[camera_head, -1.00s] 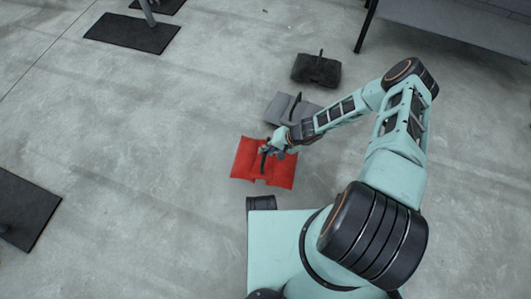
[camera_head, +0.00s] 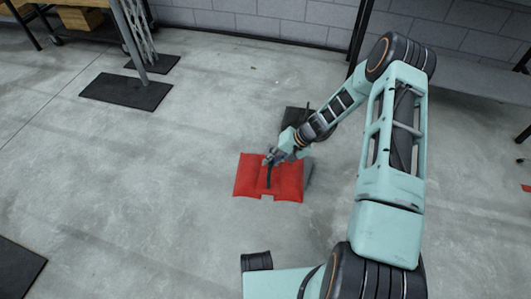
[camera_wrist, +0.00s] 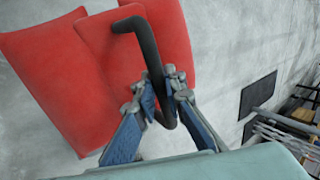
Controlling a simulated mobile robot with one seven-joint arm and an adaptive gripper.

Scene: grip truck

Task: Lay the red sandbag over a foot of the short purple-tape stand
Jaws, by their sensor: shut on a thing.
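The red sandbag (camera_head: 250,176) has two padded halves and a dark strap handle. My gripper (camera_head: 270,158) is shut on that handle, and the bag hangs from it above the floor. In the wrist view the red sandbag (camera_wrist: 60,75) fills the upper left, and the black handle passes between the fingers of my gripper (camera_wrist: 162,100). A grey pole (camera_head: 128,35) rises from a flat black plate (camera_head: 125,92) at the upper left. Another black plate (camera_head: 152,64) lies behind it. I see no purple tape on any stand.
Another dark plate (camera_head: 18,268) is at the lower left. Shelving stands along the back wall. The floor at left centre is clear.

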